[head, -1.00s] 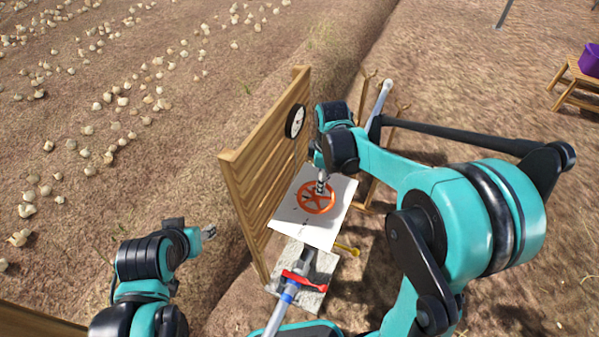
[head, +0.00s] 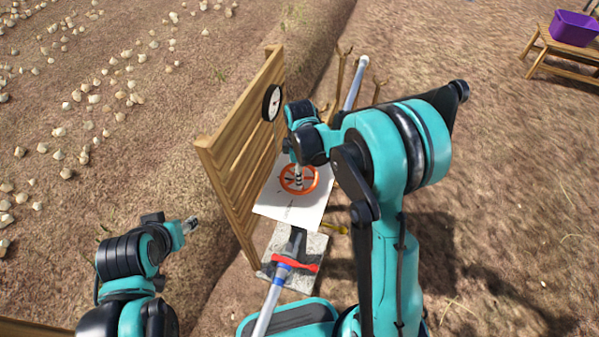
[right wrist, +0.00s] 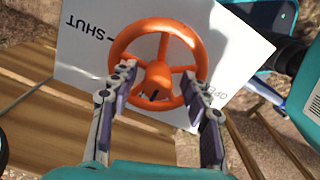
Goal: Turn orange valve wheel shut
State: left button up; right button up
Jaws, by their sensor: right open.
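The orange valve wheel (head: 299,179) sits in front of a white sign board (head: 290,212) beside the wooden slat panel. In the right wrist view the wheel (right wrist: 158,66) fills the upper middle, with "SHUT" printed to its left and part of "OPEN" to its right. My right gripper (right wrist: 160,92) is open, its two fingers spread over the near part of the wheel, one to each side of the hub. Whether they touch the rim I cannot tell. In the head view my right gripper (head: 298,180) is over the wheel. My left gripper (head: 192,224) is at lower left, away from the wheel; its jaws are too small to read.
The wooden panel (head: 243,140) stands left of the wheel and carries a round gauge (head: 272,102). A purple tub (head: 574,28) stands on a bench far right.

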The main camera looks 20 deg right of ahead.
jog(key=shift+w, duration=0.1)
jog(key=shift+c, duration=0.3)
grip_shut()
